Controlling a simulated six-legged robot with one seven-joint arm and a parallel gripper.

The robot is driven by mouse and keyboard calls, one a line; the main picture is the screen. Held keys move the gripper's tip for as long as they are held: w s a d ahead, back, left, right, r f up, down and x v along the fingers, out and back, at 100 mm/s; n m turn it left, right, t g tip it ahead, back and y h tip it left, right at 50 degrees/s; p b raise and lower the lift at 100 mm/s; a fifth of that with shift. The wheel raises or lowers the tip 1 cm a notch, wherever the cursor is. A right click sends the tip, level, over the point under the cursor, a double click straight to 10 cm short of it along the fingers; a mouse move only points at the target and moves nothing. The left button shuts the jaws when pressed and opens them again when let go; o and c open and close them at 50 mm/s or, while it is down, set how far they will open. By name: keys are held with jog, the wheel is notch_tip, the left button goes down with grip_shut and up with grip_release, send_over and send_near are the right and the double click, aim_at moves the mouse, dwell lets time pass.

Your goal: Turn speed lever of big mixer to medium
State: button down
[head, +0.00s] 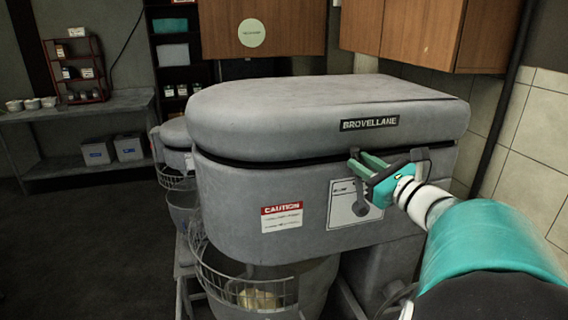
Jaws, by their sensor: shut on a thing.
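The big mixer (290,185) is a large grey machine with a rounded head and a "BROVELLANE" label, filling the middle of the head view. On its right side is a white plate, with the dark speed lever (361,194) in front of it. My gripper (364,166) has teal fingers and reaches in from the right at the height of the lever's upper part. It is shut on the lever. The fingers and gripper body hide part of the lever and the plate's markings, so its setting cannot be read.
A wire guard (245,290) and bowl (320,285) sit below the mixer head. A smaller mixer (178,150) stands behind at left. Wooden cabinets (425,30) hang above, and a tiled wall (535,140) is close at right. The floor at left is clear.

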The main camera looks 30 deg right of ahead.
jog(key=shift+s+d+r+m+t+h, duration=0.15)
jog(key=shift+s+d+m+t, duration=0.1)
jog(key=shift+d+m, duration=0.6)
jog(key=shift+s+d+m+t+h, duration=0.15)
jog(key=shift+s+d+m, duration=0.1)
jog(key=shift+d+m, duration=0.55)
jog(key=c, duration=1.5)
grip_release()
jog(key=s+f, duration=0.2)
jog(key=s, duration=1.1)
jog(key=shift+s+a, duration=0.15)
jog(key=shift+s, duration=0.15)
jog(key=shift+f, duration=0.15)
